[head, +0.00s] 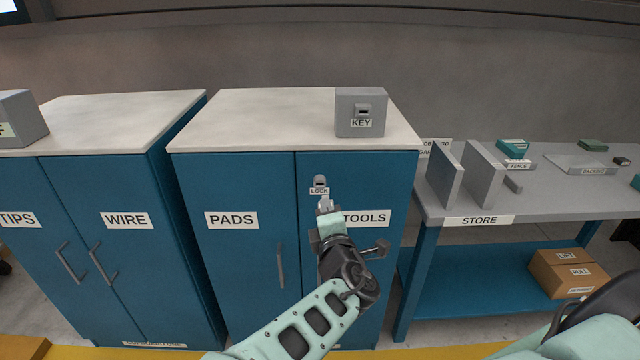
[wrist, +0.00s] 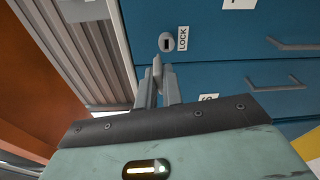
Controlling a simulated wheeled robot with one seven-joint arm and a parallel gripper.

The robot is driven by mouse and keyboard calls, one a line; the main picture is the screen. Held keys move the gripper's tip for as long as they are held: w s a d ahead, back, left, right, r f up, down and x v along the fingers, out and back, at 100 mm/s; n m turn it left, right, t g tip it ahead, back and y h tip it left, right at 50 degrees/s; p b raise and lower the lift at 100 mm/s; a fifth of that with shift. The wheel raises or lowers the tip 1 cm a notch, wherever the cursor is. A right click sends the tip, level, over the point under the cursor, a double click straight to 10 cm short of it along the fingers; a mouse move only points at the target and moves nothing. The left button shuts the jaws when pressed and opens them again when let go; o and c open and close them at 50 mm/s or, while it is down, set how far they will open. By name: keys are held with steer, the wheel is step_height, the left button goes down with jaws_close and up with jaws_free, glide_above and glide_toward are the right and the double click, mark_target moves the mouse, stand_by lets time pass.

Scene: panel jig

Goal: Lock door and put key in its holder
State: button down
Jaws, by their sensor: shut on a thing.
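The lock (head: 320,182) is a small grey cylinder with a dark slot, on the upper part of the blue TOOLS door (head: 345,270). It also shows in the wrist view (wrist: 166,42), beside its LOCK label. My gripper (head: 325,206) is just below the lock, in front of the door. In the wrist view my gripper (wrist: 158,82) is shut on a small grey key (wrist: 157,66), whose tip points toward the lock and appears apart from it. The key holder (head: 360,112) is a grey box with a dark slot and a KEY label, on the cabinet top. Both doors look shut.
The PADS door (head: 235,240) with its handle is left of the TOOLS door. Another blue cabinet (head: 100,200) stands further left. A STORE table (head: 540,205) with upright grey plates is at the right, with a cardboard box (head: 568,272) on its lower shelf.

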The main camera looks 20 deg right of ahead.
steer(key=d+r+p, duration=0.4)
steer(key=r+p, duration=0.3)
steer(key=r, duration=0.1)
steer(key=d+r+p, duration=0.5)
steer(key=r+p, duration=0.2)
steer(key=r, duration=0.1)
steer(key=shift+d, duration=0.2)
steer(key=shift+w+d+m, duration=0.3)
steer(key=shift+w+m, duration=0.05)
steer(key=shift+w, duration=0.55)
steer(key=shift+w+d+m, duration=0.25)
steer(key=shift+w+m, duration=0.05)
steer(key=shift+w, duration=0.55)
steer(key=shift+w+d+m, duration=0.3)
steer(key=shift+w+m, duration=0.05)
steer(key=shift+w, duration=0.55)
steer(key=shift+w+d, duration=0.25)
steer(key=shift+w, duration=0.55)
steer(key=shift+w+d, duration=0.25)
steer(key=shift+w, duration=0.5)
steer(key=c, duration=1.8)
jaws_free()
steer(key=shift+c, duration=0.2)
steer(key=o, duration=0.4)
